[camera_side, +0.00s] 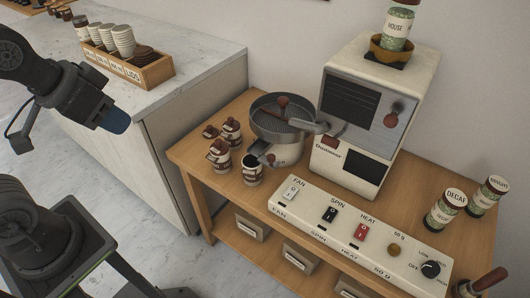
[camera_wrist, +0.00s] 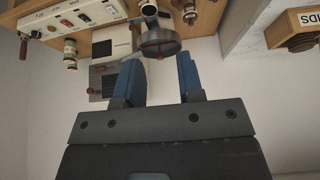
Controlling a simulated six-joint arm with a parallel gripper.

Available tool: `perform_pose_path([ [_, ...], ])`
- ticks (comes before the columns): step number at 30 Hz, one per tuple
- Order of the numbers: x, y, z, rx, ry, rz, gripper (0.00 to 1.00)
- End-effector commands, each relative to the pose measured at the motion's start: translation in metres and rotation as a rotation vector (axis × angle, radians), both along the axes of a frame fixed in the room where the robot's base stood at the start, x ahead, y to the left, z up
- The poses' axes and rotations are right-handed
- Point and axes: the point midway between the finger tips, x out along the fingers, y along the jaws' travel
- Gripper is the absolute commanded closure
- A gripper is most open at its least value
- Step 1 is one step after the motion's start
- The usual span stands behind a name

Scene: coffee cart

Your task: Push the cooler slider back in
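The cooler (camera_side: 278,140) is a round metal pan on the wooden cart, in front of the cream roaster. A dark chute with a brown knob (camera_side: 271,158) shows at its front, above a cup (camera_side: 252,173); I cannot tell how far the slider stands out. The cooler also shows in the wrist view (camera_wrist: 160,46), where the picture is upside down. My gripper (camera_side: 116,121) is in the air at the left, well away from the cooler. Its two blue fingers (camera_wrist: 161,65) are apart with nothing between them in the wrist view.
The roaster (camera_side: 350,130) stands behind the cooler. A switch panel (camera_side: 335,229) runs along the front right.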

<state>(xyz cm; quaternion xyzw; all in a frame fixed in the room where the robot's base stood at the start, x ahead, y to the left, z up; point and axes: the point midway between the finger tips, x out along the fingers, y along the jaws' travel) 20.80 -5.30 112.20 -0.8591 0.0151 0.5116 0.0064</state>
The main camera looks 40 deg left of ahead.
Motion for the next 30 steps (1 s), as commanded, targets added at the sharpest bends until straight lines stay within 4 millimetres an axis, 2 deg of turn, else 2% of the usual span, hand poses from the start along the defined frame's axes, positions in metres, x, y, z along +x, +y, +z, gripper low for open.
perform_pose_path([
  [1, 0.005, -0.005, -0.002, -0.006, 0.001, -0.034, 0.70],
  [5, 0.028, -0.030, -0.007, -0.026, -0.022, -0.183, 0.82],
  [11, 0.075, -0.078, -0.027, -0.033, -0.098, -0.441, 1.00],
  [17, 0.114, -0.118, -0.062, 0.039, -0.172, -0.619, 1.00],
  [21, 0.133, -0.137, -0.096, 0.145, -0.197, -0.710, 1.00],
  [27, 0.147, -0.148, -0.140, 0.311, -0.190, -0.799, 1.00],
  [30, 0.149, -0.148, -0.154, 0.370, -0.181, -0.824, 1.00],
])
